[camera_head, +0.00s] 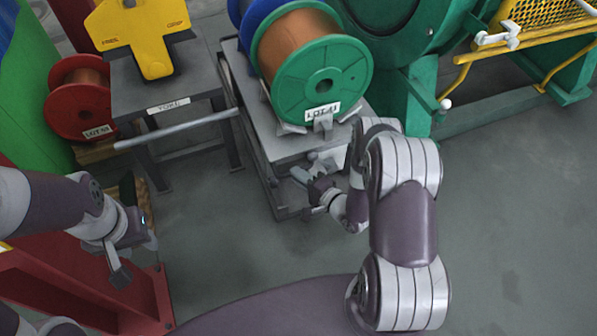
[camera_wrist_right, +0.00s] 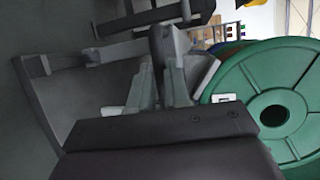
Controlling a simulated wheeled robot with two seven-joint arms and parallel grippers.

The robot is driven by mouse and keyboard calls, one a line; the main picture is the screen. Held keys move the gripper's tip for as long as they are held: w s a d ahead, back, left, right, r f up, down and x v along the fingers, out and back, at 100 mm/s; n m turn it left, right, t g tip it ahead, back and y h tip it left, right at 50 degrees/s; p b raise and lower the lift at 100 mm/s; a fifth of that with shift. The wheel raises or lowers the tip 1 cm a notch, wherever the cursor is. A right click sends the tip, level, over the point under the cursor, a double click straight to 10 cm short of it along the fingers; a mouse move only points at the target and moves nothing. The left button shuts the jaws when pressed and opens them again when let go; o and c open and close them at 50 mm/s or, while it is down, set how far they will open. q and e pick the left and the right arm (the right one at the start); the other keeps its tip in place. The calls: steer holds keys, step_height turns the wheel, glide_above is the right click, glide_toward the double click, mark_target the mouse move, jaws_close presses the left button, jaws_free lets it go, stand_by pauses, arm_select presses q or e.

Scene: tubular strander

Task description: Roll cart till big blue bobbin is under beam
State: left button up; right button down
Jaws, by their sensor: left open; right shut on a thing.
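A grey cart (camera_head: 282,147) stands in the middle of the head view. It carries a green-flanged bobbin (camera_head: 345,85) with copper-coloured winding and a "LOT" label. Behind it is a blue bobbin (camera_head: 240,12), mostly hidden and cut off at the top. The green bobbin also fills the right of the wrist view (camera_wrist_right: 228,84). My right gripper (camera_head: 312,180) is at the cart's near end, below the green bobbin, shut on a grey cart part (camera_wrist_right: 160,45). My left gripper (camera_head: 130,258) is open and empty, well left of the cart. No overhead beam is clearly in view.
A grey stand (camera_head: 125,88) with a yellow yoke (camera_head: 145,35) is left of the cart. A grey bar (camera_head: 180,129) projects left from the cart's side. A red bobbin (camera_head: 75,115) and red frame (camera_head: 150,290) stand left, green machinery (camera_head: 392,90) right. Floor (camera_head: 500,220) is free at right.

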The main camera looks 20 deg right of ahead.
steer(key=shift+s+f, duration=0.2)
steer(key=shift+f, duration=0.3)
steer(key=c, duration=1.4)
jaws_free()
steer(key=shift+c, duration=0.2)
steer(key=o, duration=0.3)
steer(key=shift+w+f, duration=0.1)
steer(key=shift+o, duration=0.2)
steer(key=shift+r, duration=0.2)
steer(key=p+v, duration=0.4)
steer(key=v, duration=0.8)
steer(key=shift+s+r+p, duration=0.2)
steer(key=shift+s+p, duration=0.1)
steer(key=shift+p, duration=0.05)
steer(key=shift+c, duration=0.3)
